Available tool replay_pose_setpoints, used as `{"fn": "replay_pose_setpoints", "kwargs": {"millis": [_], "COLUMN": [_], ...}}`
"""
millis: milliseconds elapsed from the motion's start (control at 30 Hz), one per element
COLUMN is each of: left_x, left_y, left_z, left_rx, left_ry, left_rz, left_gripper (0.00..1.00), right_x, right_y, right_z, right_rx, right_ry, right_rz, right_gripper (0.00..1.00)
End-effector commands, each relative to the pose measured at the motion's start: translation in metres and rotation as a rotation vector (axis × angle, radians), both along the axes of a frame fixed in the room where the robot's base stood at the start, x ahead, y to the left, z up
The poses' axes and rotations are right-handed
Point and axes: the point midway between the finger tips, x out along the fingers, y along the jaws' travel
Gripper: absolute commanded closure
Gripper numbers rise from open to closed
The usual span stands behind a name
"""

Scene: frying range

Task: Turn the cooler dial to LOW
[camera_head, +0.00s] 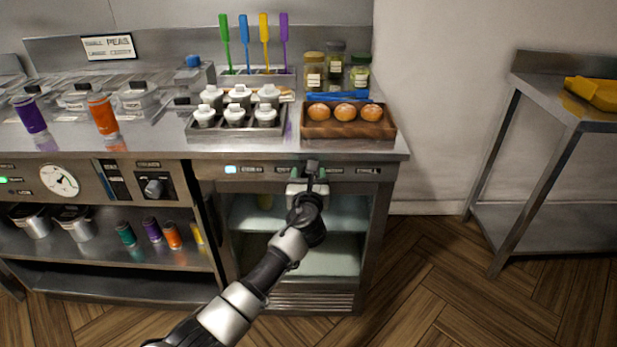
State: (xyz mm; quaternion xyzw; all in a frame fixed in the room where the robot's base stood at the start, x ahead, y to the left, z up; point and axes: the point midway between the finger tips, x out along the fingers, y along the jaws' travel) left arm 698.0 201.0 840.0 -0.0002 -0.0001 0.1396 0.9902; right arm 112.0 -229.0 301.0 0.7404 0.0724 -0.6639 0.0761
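The cooler (370,225) is the steel cabinet with the glass-fronted lower part, in the middle of the head view. Its control strip (262,170) runs under the counter edge, with a lit pale-blue indicator (231,169) and several small labels too blurred to read. My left gripper (312,168) is at the middle of this strip, fingers toward the panel. It covers the spot between the labels, so I cannot make out the cooler dial or its setting. Whether the fingers are apart or closed on something does not show. My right gripper is out of view.
A separate black knob (154,188) and a round gauge (59,180) are on the panel to the left. Above are a wooden tray (348,130) of buns and a metal rack (237,131) of white-topped bottles. Open floor lies right, before a steel table (560,100).

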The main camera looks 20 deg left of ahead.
Motion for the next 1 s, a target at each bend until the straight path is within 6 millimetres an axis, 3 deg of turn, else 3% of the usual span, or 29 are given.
{"fn": "replay_pose_setpoints", "kwargs": {"millis": [33,233,667,1000], "left_x": [0.0,0.0,0.0,-0.001], "left_y": [0.0,0.0,0.0,0.001], "left_z": [0.0,0.0,-0.001,-0.002], "left_rx": [0.0,0.0,-0.091,-0.362], "left_ry": [0.0,0.0,-0.025,-0.103], "left_rz": [0.0,0.0,0.0,-0.001], "left_gripper": [0.49,0.8,0.8,0.8], "right_x": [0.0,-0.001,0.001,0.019], "right_y": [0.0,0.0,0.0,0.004], "right_z": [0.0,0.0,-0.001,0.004], "right_rx": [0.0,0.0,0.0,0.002], "right_ry": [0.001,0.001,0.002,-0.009], "right_rz": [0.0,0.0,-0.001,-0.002], "right_gripper": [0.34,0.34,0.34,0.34]}}
